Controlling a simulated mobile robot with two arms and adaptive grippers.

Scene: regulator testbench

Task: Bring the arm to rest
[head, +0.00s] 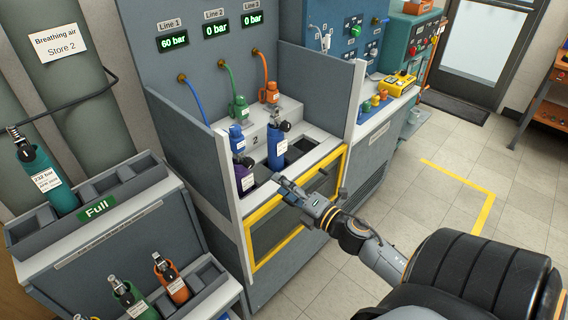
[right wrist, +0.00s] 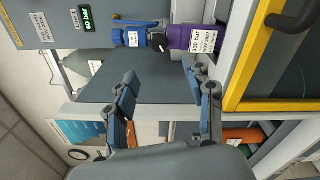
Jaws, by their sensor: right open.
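My right gripper (head: 300,195) reaches in from the lower right in the head view, in front of the bench's yellow-framed door (head: 297,215). In the right wrist view my right gripper (right wrist: 163,85) has its two fingers spread with nothing between them. A purple cylinder (head: 243,177) stands in the bench bay and also shows beyond the fingertips in the right wrist view (right wrist: 192,38). The gripper is apart from it. A blue cylinder (head: 277,149) with a dark valve stands to its right. My left gripper is not in view.
Line 1 reads 60 bar; Lines 2 and 3 read 0. The "Full" rack (head: 97,208) stands at left. The floor (head: 440,205) at right is clear.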

